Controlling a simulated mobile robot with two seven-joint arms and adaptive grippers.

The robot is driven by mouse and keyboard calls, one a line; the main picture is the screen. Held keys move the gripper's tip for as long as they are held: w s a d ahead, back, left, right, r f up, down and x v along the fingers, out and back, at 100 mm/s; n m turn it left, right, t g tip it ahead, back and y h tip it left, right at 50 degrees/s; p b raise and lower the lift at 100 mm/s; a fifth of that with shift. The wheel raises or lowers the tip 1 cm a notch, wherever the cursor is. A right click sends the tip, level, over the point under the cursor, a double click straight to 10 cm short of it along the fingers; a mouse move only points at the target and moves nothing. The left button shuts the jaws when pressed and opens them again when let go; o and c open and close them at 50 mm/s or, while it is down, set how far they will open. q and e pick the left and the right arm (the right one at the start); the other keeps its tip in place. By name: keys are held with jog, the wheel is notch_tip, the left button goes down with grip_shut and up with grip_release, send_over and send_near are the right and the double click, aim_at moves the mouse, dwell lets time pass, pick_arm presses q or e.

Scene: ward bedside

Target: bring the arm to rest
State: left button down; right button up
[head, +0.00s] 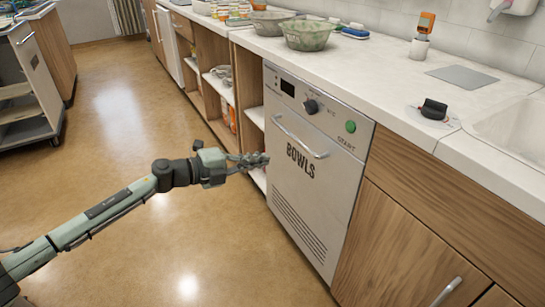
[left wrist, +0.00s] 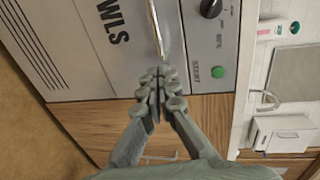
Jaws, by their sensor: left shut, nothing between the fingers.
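My left arm comes in from the left in the head view, stretched out over the floor. In the left wrist view the shut fingertips (left wrist: 160,78) appear near the lower end of the door's metal handle (left wrist: 155,28). I cannot tell whether they touch it. The machine's door is closed. My right gripper is in neither view.
The counter (head: 380,70) carries bowls (head: 307,35) and a thermometer-like orange device (head: 423,28) in a white holder. Wooden cabinets (head: 400,215) stand right of the machine, open shelves left of it. A cart (head: 28,90) stands far left. The floor (head: 120,130) between is clear.

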pick_arm(q)
jog(key=s+a+f+n+t+y, duration=0.2)
jog(key=s+a+f+n+y, duration=0.3)
jog(key=f+n, duration=0.4)
jog(key=s+a+f+n+t+y, duration=0.25)
jog(key=a+f+n+y, duration=0.5)
jog(key=n, duration=0.45)
jog(key=s+a+f+n+g, duration=0.2)
jog(key=s+f, duration=0.3)
jog(key=s, duration=0.4)
jog(key=s+a+f+n+g+y, duration=0.1)
jog(key=s+f+g, duration=0.4)
jog(key=s, duration=0.5)
jog(key=s+a+f+n+g, duration=0.3)
jog(key=s+f, duration=0.4)
jog(key=s, duration=0.3)
jog(key=shift+s+a+f+n+y, duration=0.15)
jog(key=shift+s+f+n+y, duration=0.05)
jog(key=shift+n+y, duration=0.15)
